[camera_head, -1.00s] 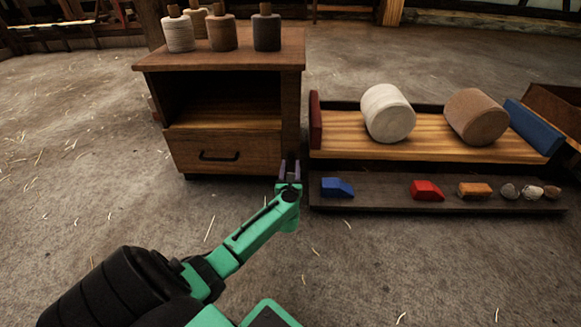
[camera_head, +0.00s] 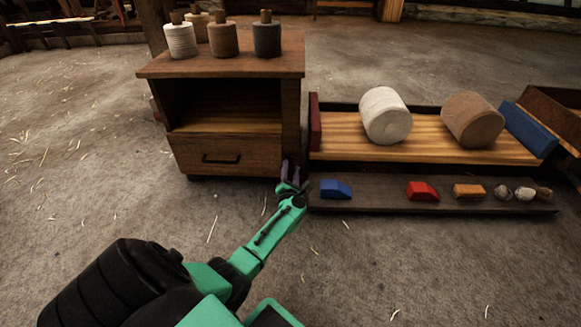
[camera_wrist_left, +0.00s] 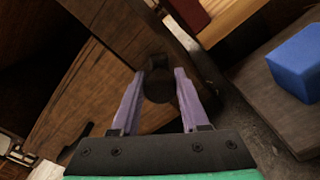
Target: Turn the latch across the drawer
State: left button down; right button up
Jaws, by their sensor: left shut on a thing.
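The drawer (camera_head: 228,146) is a wooden front with a dark bar handle (camera_head: 221,160), low in a brown cabinet, and looks closed. My left gripper (camera_head: 289,168) is at the lower right corner of the cabinet, beside the drawer. In the left wrist view, its two purple fingers (camera_wrist_left: 160,92) are on either side of a small dark latch (camera_wrist_left: 157,84) on the wooden front, and hold it. The latch is hidden behind the fingers in the head view, and its exact angle is hard to tell. My right gripper is out of view.
Spools (camera_head: 224,38) stand on the cabinet top (camera_head: 200,67). To the right, a low wooden rack (camera_head: 345,148) holds two large rolls (camera_head: 385,116).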

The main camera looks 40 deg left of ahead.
pick_arm(q)
jog(key=m+p, duration=0.1)
jog(key=m, duration=0.4)
jog(key=shift+d+m, duration=0.1)
jog(key=shift+m, duration=0.2)
jog(key=m+p, duration=0.1)
jog(key=m, duration=0.3)
jog(key=shift+f+m, duration=0.15)
jog(key=shift+m, duration=0.15)
jog(key=shift+c, duration=2.2)
grip_release()
jog(key=shift+w, duration=0.1)
jog(key=shift+d, duration=0.1)
